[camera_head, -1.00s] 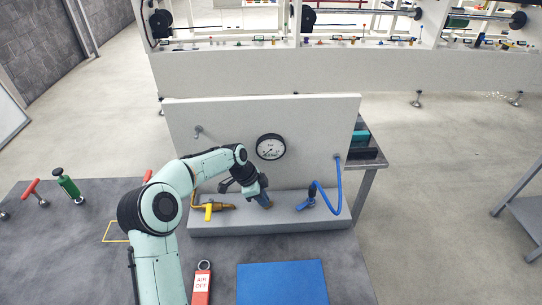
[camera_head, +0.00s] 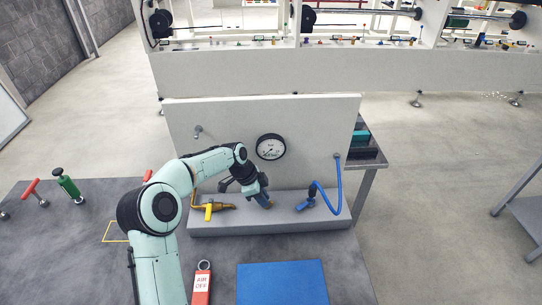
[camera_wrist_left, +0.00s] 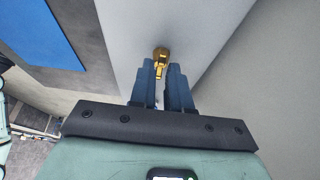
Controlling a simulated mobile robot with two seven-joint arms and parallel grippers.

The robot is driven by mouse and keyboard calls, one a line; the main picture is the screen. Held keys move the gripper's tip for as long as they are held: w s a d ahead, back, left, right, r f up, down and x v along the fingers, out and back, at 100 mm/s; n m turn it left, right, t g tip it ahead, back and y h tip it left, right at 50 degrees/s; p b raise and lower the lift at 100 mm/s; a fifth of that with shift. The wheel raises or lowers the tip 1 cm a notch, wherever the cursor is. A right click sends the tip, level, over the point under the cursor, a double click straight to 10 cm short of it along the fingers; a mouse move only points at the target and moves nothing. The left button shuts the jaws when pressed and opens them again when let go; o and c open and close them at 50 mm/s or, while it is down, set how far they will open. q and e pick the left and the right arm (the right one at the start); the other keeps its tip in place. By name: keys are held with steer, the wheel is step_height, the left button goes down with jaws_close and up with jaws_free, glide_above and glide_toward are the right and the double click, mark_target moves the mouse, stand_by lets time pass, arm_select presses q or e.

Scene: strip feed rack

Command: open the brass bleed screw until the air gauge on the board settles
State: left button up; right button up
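The air gauge (camera_head: 271,147) is a round white dial with a black rim on the upright board; its fine reading is too small to make out. My left gripper (camera_head: 266,204) points down at the ledge in front of the board, below the gauge, and hides the spot there. In the left wrist view the brass bleed screw (camera_wrist_left: 160,52) shows at the tips of my left gripper (camera_wrist_left: 162,66). Its fingers stand close together on both sides of the brass and look shut on it. My right gripper is out of view.
On the board's ledge (camera_head: 225,226), a yellow-handled brass tool (camera_head: 212,207) lies left of my gripper and a blue nozzle with a hose (camera_head: 338,190) right. A red "AIR OFF" tag (camera_head: 202,283) and blue mat (camera_head: 283,284) lie in front on the grey table.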

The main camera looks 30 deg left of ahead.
arm_select(q)
steer(key=shift+r, duration=2.8)
steer(key=o, duration=0.3)
steer(key=shift+v, duration=3.05)
steer(key=shift+f, duration=0.1)
